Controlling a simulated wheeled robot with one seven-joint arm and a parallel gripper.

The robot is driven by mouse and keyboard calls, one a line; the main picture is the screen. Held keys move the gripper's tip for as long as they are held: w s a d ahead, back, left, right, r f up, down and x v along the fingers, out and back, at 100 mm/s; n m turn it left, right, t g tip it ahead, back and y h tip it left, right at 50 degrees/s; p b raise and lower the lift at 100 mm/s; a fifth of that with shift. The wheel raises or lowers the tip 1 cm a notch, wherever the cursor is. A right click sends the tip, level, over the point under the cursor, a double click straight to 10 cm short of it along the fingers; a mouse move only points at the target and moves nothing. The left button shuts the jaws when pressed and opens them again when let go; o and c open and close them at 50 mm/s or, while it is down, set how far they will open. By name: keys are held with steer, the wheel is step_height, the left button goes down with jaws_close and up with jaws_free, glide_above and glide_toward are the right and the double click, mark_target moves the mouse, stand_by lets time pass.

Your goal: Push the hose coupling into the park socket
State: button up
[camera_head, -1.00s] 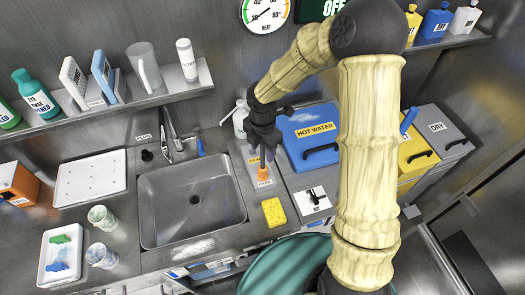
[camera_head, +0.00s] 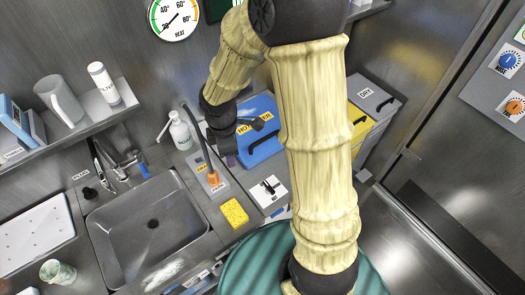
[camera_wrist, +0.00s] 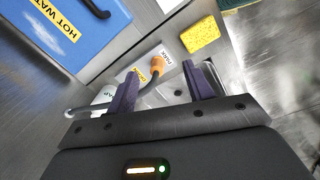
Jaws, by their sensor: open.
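The orange hose coupling (camera_head: 213,178) stands on the pale park plate (camera_head: 219,191) right of the sink, with its dark hose (camera_head: 195,133) rising from it. How deep it sits in the socket cannot be told. My gripper (camera_head: 230,158) is just right of the hose and above the plate in the head view, apart from the coupling. In the wrist view my gripper (camera_wrist: 164,82) is open with nothing gripped. The orange coupling (camera_wrist: 166,63) shows beyond its fingertips, and the hose curves away behind the left finger.
A yellow sponge (camera_head: 234,212) lies in front of the plate. A white soap bottle (camera_head: 180,131) stands behind it. The sink (camera_head: 150,225) is to the left; the blue hot water box (camera_head: 262,140) is behind to the right.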

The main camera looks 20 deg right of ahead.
steer(key=s+d+r+m+t, duration=0.1)
steer(key=s+d+r+m, duration=0.5)
steer(key=m, duration=1)
steer(key=shift+s+d+m+t, duration=0.35)
steer(key=shift+s+d, duration=0.3)
steer(key=shift+s, duration=0.5)
